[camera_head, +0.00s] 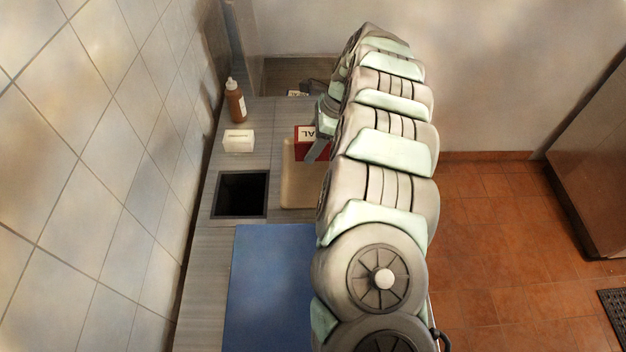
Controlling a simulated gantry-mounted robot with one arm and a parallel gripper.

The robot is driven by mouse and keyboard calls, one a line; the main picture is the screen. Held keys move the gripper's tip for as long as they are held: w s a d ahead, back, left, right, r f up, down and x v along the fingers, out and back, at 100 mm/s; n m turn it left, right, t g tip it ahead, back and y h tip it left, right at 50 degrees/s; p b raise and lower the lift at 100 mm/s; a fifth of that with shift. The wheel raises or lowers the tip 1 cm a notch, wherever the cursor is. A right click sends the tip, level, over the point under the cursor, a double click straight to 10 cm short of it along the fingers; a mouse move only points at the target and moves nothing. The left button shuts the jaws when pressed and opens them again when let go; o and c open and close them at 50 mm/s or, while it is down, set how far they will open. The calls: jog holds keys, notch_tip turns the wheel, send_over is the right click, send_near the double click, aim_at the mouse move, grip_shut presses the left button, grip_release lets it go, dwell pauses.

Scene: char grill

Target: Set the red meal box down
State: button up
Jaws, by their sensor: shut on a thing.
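The red meal box (302,149) shows at the picture's centre, with a white label reading "AL" on its upper face. It is over or on a tan board (296,190) on the grey counter; I cannot tell whether it touches the board. My gripper (319,150) is at the box's right side and is shut on it. My arm hides the right part of the box, most of the fingers and the right part of the board.
A blue mat (265,290) lies at the front of the counter (208,262). A square dark opening (240,194) is left of the board. A white box (238,140) and a brown bottle (235,102) stand near the tiled wall. Open floor is at right.

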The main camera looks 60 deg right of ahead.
jog(key=b, duration=1)
send_over(307, 190)
jog(key=s, duration=0.2)
jog(key=f, duration=1.3)
jog(key=shift+w+d, duration=0.25)
jog(key=shift+d, duration=0.1)
jog(key=shift+f+p, duration=0.25)
jog(key=shift+p, duration=0.2)
jog(key=shift+f+p, duration=0.35)
jog(key=shift+f, duration=1.75)
jog(key=shift+f, duration=0.2)
jog(key=o, duration=1.7)
jog(key=shift+r, duration=0.15)
jog(key=shift+p+v, duration=1.4)
jog(key=shift+v, duration=4.65)
